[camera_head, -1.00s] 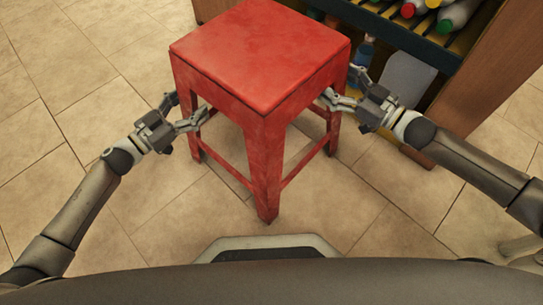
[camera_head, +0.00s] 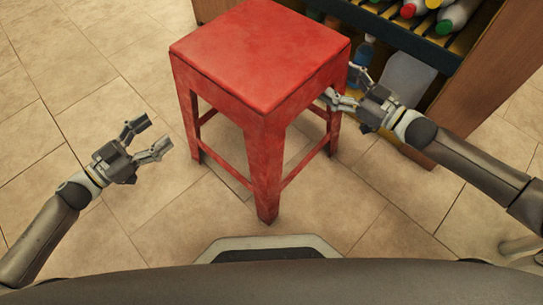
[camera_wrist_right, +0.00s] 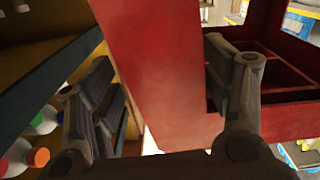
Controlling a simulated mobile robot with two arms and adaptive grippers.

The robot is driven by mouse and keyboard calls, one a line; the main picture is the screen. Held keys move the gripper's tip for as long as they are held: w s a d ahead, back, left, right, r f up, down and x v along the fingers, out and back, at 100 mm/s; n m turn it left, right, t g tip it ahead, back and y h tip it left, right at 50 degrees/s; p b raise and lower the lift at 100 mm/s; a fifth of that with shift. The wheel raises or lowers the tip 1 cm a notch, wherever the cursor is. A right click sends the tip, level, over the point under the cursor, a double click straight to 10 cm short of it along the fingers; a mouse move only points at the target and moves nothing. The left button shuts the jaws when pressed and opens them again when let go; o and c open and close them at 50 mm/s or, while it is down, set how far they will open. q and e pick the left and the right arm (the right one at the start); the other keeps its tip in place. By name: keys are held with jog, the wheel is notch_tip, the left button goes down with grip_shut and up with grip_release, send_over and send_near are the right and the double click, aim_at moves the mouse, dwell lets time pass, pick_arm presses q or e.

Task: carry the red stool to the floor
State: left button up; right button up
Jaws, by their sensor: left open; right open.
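The red stool (camera_head: 262,62) stands upright on the tiled floor (camera_head: 110,100) in the middle of the head view, its legs on the tiles. My left gripper (camera_head: 150,138) is open and empty, to the left of the stool and apart from it. My right gripper (camera_head: 345,88) is open at the stool's right side, near the top of its right leg. In the right wrist view a red leg of the stool (camera_wrist_right: 165,75) is between the open fingers. I cannot tell whether either finger touches it.
A wooden shelf unit (camera_head: 505,50) with bottles (camera_head: 458,14) on a dark shelf stands behind and to the right of the stool, close to my right gripper. Bottles with coloured caps (camera_wrist_right: 18,158) also show in the right wrist view. The floor at left is clear.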

jog(key=v, duration=0.7)
jog(key=shift+s+d, duration=0.2)
dwell(0.4)
